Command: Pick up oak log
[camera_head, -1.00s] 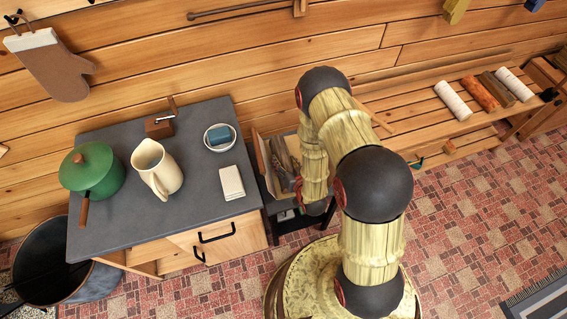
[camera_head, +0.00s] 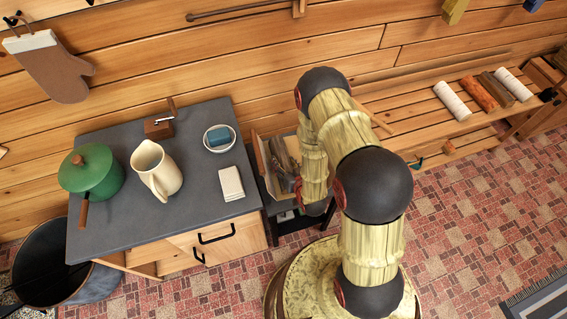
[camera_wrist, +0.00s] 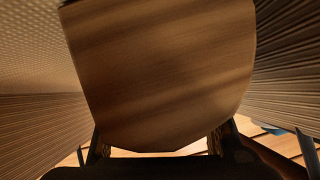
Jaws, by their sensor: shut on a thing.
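In the wrist view, my gripper (camera_wrist: 156,143) has a finger at each side of a smooth brown wooden piece (camera_wrist: 160,75) and is shut on it. The piece has a rounded lower edge and fills the middle of the view; I cannot tell from its look whether it is the oak log. In the head view, my arm hides most of the gripper, beside an open box to the right of the counter. A brown log (camera_head: 505,87) lies on the slatted bench between an orange-brown log (camera_head: 478,94) and a white log (camera_head: 513,84).
Another white log (camera_head: 453,102) lies on the bench (camera_head: 400,98). The box (camera_head: 261,160) stands close to the grey counter (camera_head: 190,210), which carries a green pot (camera_head: 92,172), a cream pitcher (camera_head: 157,170) and a bowl (camera_head: 219,138). Ribbed surfaces flank the held piece in the wrist view.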

